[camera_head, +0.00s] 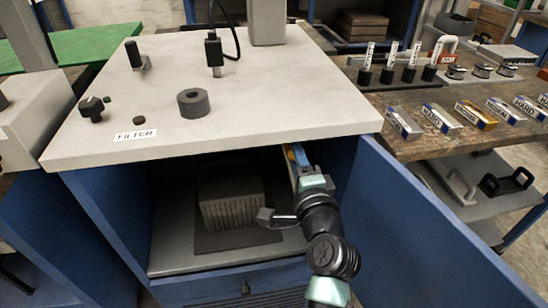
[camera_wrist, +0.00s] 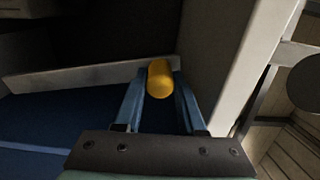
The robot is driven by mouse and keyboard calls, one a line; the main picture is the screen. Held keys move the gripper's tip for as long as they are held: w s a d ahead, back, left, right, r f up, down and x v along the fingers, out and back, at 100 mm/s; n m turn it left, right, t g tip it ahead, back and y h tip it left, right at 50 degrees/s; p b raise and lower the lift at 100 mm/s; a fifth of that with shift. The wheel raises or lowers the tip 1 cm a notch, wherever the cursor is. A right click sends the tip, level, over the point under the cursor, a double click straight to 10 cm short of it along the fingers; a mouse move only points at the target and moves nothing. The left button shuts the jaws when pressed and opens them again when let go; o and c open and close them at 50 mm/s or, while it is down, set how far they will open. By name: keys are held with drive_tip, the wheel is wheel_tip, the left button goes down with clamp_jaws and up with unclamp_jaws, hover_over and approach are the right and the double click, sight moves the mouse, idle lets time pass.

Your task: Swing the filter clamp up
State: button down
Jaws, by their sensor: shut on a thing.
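A yellow cylindrical grip (camera_wrist: 160,80) sits between the two blue fingers of my gripper (camera_wrist: 159,86) in the wrist view, with one finger along each side. I take it for the handle of the filter clamp; the rest of the clamp is hidden. In the head view my gripper (camera_head: 293,158) reaches up inside the open cabinet, near its right wall and just under the worktop. A bit of yellow shows by the fingers there. The FILTER label (camera_head: 135,135) is on the worktop's front left corner.
The pale worktop (camera_head: 290,110) overhangs the cabinet. A dark ribbed box (camera_head: 230,212) stands inside, left of my arm. The blue door (camera_head: 410,240) is open close on my right. A wooden bench (camera_head: 415,150) with small boxes stands beyond it.

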drive_tip(key=shift+w+d+r+m, duration=0.15)
drive_tip(key=shift+d+m, duration=0.05)
drive_tip(key=shift+d, duration=0.25)
drive_tip(key=shift+w+d+r+m, duration=0.1)
drive_tip(key=shift+d+r+m, duration=0.1)
drive_tip(key=shift+d, duration=0.25)
drive_tip(key=shift+f, duration=0.1)
drive_tip(key=c, duration=0.5)
unclamp_jaws()
drive_tip(key=shift+f, duration=0.1)
drive_tip(key=p+v, duration=0.1)
drive_tip(key=v, duration=1.2)
drive_tip(key=shift+a+r, duration=0.1)
drive_tip(key=shift+r, duration=0.1)
